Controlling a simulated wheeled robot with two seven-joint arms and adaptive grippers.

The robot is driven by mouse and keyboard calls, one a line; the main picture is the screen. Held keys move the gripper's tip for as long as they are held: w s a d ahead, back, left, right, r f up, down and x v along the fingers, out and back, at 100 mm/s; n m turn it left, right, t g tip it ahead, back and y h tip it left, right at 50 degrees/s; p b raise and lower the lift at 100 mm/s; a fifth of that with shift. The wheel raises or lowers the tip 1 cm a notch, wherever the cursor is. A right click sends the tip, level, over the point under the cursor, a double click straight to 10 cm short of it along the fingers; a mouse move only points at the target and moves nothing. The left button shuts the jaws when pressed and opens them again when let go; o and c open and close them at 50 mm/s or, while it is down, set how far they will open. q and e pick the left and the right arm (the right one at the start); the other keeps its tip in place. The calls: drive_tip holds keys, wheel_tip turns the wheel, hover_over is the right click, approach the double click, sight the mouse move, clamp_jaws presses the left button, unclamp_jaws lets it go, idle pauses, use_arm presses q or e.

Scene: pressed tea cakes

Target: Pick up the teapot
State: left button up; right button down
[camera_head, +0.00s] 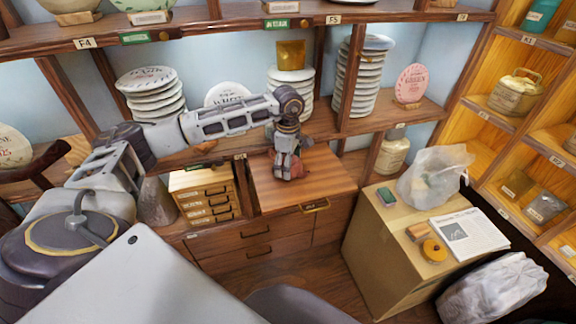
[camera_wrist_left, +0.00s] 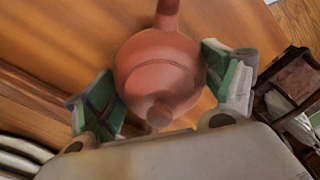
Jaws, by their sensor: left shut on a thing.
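The teapot (camera_wrist_left: 150,62) is a reddish-brown clay pot with a round lid and knob, seen from above in the left wrist view. My left gripper (camera_head: 287,170) points down over the wooden counter top. Its two green-padded fingers are on opposite sides of the teapot's body, shut on it. In the head view the gripper hides most of the teapot, and only a bit of reddish clay shows. I cannot tell whether the teapot touches the counter. My right gripper is not in view.
The wooden counter (camera_head: 325,182) around the gripper is mostly clear. A small drawer chest (camera_head: 206,203) stands to its left. Shelves with stacked tea cakes (camera_head: 152,95) rise behind. A cardboard box (camera_head: 385,255) to the right carries a newspaper (camera_head: 468,238) and a plastic bag (camera_head: 435,172).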

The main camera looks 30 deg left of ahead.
use_arm(q)
wheel_tip(320, 180, up, 8)
drive_tip(key=shift+r+b, duration=0.2)
drive_tip(key=shift+b, duration=0.25)
drive_tip(key=shift+r, duration=0.6)
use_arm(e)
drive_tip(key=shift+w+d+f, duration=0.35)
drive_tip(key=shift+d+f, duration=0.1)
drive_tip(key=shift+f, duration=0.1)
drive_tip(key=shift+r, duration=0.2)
